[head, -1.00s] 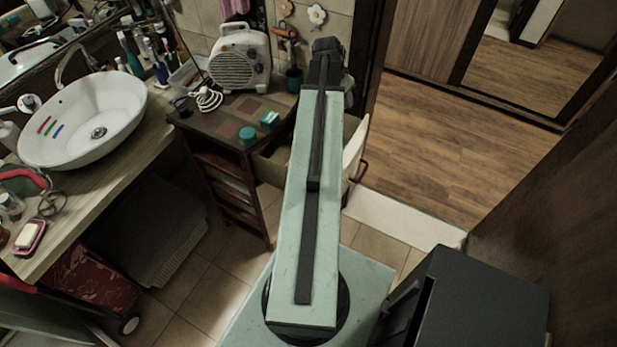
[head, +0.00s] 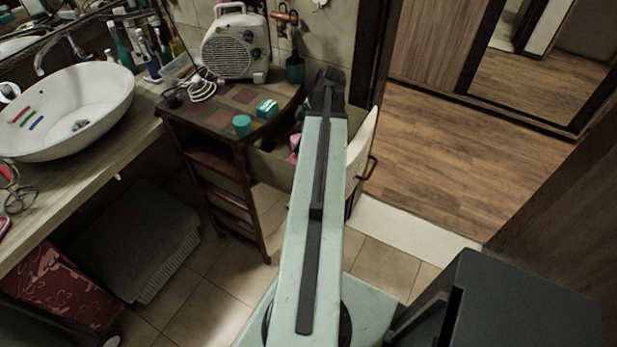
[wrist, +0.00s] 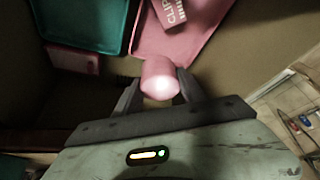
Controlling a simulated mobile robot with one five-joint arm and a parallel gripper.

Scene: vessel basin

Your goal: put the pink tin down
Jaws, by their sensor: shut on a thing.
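The pink tin (wrist: 160,76) is a small round tin, between the two dark fingers of my gripper (wrist: 158,90) in the wrist view. My gripper is shut on it. Beyond it, inside an open drawer, lie a pink tray (wrist: 206,38), a teal tray (wrist: 84,22) and a pink box with lettering (wrist: 169,12). I cannot tell how high the tin is above the drawer's floor. In the head view my arm covers part of the open drawer (head: 266,166), and the tin cannot be made out for sure.
A dark wooden cart (head: 205,150) stands left of the drawer, with a heater (head: 233,47), a teal round tin (head: 242,125) and a teal box (head: 267,109) on top. The white drawer front (head: 362,150) is right of my arm. Open floor (head: 440,150) lies beyond.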

